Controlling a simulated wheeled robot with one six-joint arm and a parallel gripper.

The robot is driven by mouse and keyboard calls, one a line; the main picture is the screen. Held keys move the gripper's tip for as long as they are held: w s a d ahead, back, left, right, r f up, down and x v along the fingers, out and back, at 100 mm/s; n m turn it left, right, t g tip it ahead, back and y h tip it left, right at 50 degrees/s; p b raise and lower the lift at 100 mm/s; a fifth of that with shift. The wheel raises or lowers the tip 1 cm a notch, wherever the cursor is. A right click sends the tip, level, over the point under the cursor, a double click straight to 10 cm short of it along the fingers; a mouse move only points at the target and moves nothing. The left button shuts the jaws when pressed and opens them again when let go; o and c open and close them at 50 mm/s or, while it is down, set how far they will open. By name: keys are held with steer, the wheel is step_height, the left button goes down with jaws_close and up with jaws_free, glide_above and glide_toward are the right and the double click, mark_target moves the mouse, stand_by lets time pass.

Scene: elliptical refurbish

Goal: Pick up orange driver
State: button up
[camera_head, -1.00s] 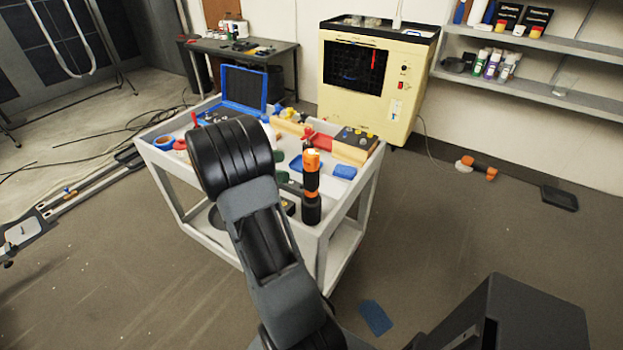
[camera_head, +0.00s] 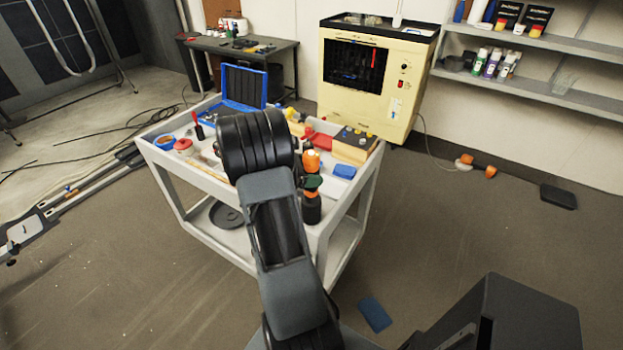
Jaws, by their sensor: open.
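The orange driver looks to be the upright orange-and-black tool (camera_head: 312,161) at the front right corner of the white cart (camera_head: 336,213). Its orange top and black base (camera_head: 311,210) show, and its middle is partly covered. My arm reaches over the cart's front edge, and its thick black joint hides most of my gripper. A small dark green piece, which seems to be part of my gripper (camera_head: 313,182), shows in front of the tool's middle. My gripper is open, close to the tool; I cannot tell whether they touch.
The cart top also holds an open blue case (camera_head: 243,88), a red-and-black screwdriver (camera_head: 198,127), blue tape (camera_head: 164,142), a red-lidded jar (camera_head: 183,147) and a blue block (camera_head: 344,171). A yellow cabinet (camera_head: 405,85) stands behind.

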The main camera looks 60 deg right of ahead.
mark_target(311, 152)
steer(key=c, duration=1.3)
steer(key=shift+r, duration=0.2)
step_height(311, 152, up, 10)
steer(key=shift+f, duration=0.1)
steer(key=o, duration=0.7)
steer(key=c, duration=0.8)
